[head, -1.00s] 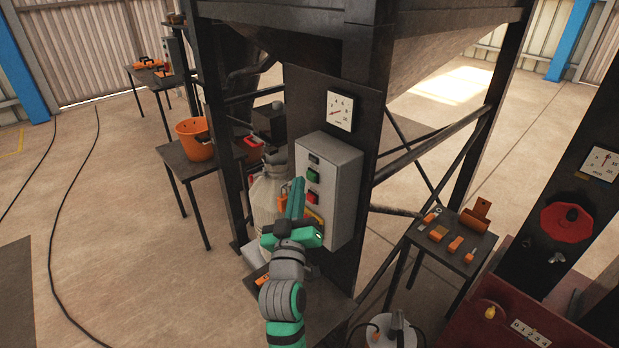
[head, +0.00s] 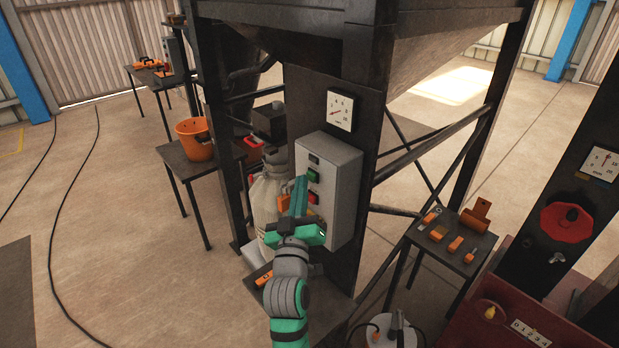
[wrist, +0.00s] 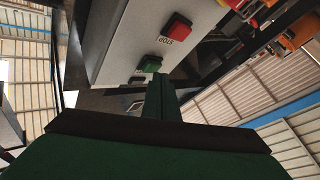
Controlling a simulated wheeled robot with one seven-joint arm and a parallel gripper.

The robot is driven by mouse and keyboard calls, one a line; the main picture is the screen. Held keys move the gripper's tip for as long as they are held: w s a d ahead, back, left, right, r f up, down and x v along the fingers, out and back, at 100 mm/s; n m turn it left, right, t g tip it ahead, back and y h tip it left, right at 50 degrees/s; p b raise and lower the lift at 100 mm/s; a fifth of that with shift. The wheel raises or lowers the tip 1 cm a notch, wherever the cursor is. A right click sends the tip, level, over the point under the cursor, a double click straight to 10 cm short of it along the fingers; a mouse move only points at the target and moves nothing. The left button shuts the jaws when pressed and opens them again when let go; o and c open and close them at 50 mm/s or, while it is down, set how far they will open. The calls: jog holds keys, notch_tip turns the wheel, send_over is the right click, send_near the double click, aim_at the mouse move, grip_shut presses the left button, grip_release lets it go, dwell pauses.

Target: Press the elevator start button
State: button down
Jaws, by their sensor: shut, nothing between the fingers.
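The grey control box (head: 333,190) is fixed to a dark post in the middle of the head view. It carries a green button (head: 313,174) above a red button (head: 313,197). The wrist view shows the green button (wrist: 149,64) and the red button (wrist: 178,27), with the word STOP beside the red one. My gripper (head: 299,182) is shut and empty, in front of the box face. In the wrist view its fingertips (wrist: 160,78) are close to the green button, slightly to its right. I cannot tell whether they touch it.
A pale sack (head: 266,205) stands just left of the box. A dial gauge (head: 340,110) is above it. A small table (head: 455,248) with orange items is at right, and an orange bucket (head: 194,139) on another table at left. Open floor lies at left.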

jog(key=shift+w+d, duration=0.25)
jog(key=shift+d, duration=0.1)
dwell(0.7)
jog(key=shift+a, duration=0.1)
jog(key=shift+s+a, duration=0.55)
jog(key=shift+a, duration=0.05)
jog(key=s+a, duration=0.1)
jog(key=a, duration=0.1)
jog(key=s+a, duration=0.2)
dwell(0.6)
dwell(0.3)
